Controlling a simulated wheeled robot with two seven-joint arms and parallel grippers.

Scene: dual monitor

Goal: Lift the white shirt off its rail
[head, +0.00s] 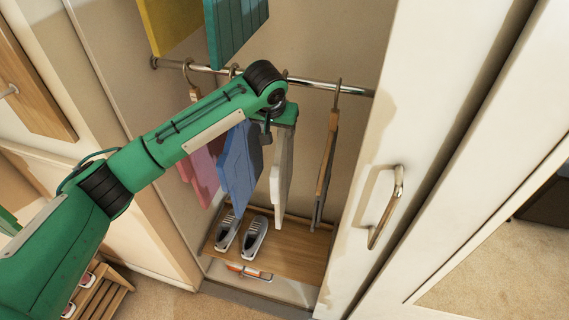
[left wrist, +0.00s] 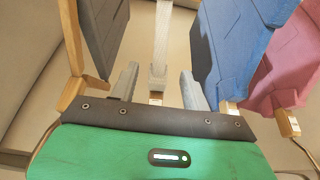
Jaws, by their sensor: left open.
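The white shirt (head: 281,165) hangs in the wardrobe from the metal rail (head: 325,85), between a blue shirt and a dark garment. In the left wrist view the white shirt (left wrist: 161,45) shows edge-on as a narrow pale strip. My left gripper (left wrist: 160,85) is open, with one grey finger on each side of the strip's line. I cannot tell whether either finger touches it. In the head view my left gripper (head: 285,115) is at the top of the white shirt, just below the rail; it and the arm hide the shirt's hanger. My right gripper is not in view.
Blue (head: 240,165) and pink (head: 205,165) shirts hang left of the white one; a dark garment on a wooden hanger (head: 327,150) hangs right. Yellow (head: 168,20) and teal (head: 235,30) clothes are above. Shoes (head: 254,237) stand below. A white door (head: 420,130) borders the right.

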